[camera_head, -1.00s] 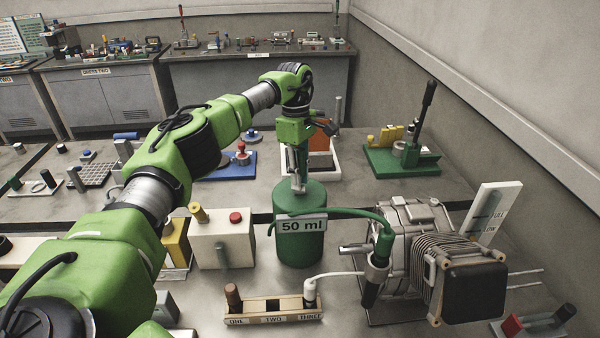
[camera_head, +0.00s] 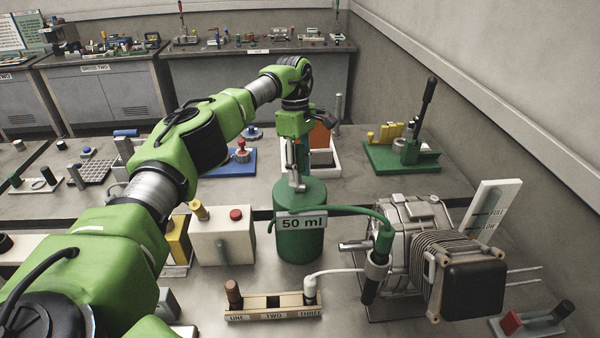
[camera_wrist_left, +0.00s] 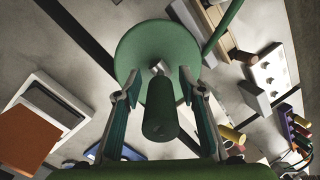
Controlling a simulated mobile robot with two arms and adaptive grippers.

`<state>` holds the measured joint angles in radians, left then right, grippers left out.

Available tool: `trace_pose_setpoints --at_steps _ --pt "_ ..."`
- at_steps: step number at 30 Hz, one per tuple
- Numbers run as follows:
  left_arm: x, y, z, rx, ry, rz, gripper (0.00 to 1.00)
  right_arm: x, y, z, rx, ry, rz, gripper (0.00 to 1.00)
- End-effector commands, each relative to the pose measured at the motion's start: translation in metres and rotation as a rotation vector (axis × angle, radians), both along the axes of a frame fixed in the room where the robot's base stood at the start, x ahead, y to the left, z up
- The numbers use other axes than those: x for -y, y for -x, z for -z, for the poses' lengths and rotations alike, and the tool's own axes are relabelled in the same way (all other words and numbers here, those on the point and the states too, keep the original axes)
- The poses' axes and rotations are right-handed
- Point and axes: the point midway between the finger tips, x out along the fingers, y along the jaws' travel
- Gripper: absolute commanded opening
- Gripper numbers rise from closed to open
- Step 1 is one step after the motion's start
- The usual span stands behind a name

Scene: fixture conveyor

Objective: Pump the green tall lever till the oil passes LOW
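The green can (camera_head: 300,240) labelled 50 ml stands on the bench, with a green hose (camera_head: 350,210) running to the grey metal machine (camera_head: 405,215). A green handle (camera_wrist_left: 160,110) rises from the can's top in the left wrist view. My left gripper (camera_head: 297,180) is above the can; in the left wrist view its fingers (camera_wrist_left: 158,85) stand on both sides of the handle with visible gaps, so it looks open. A white gauge board (camera_head: 490,207) marked FULL and LOW stands behind the machine; its oil level is too small to read. My right gripper is not in view.
A dark tall lever on a green base (camera_head: 380,160) stands at the back right. A white box with a red button (camera_head: 222,240) is left of the can. A wooden three-slot block (camera_head: 272,308) is in front. An orange panel (camera_head: 320,135) is behind my gripper.

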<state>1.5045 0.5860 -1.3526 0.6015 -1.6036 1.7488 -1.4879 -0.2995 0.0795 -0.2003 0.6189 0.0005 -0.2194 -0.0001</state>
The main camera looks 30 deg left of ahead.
Motion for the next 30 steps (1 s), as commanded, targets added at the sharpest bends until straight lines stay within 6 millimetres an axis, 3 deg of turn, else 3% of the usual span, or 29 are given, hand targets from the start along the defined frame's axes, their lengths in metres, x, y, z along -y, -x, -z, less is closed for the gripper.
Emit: trace_pose_setpoints --at_steps 7,12,25,29,30 --pt "-0.005 -0.007 -0.044 0.006 0.0 -0.002 0.37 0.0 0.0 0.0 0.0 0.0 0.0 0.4" --pt "-0.008 -0.008 -0.06 0.003 0.0 -0.001 0.37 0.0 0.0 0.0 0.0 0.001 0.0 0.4" --pt "-0.01 -0.009 -0.069 0.003 0.0 0.001 0.37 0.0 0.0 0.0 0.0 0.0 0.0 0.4" --pt "-0.004 -0.011 -0.064 0.007 0.012 -0.001 0.03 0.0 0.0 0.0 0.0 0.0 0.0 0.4" --pt "0.004 -0.014 -0.058 0.012 0.026 -0.005 0.0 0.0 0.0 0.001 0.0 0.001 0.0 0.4"
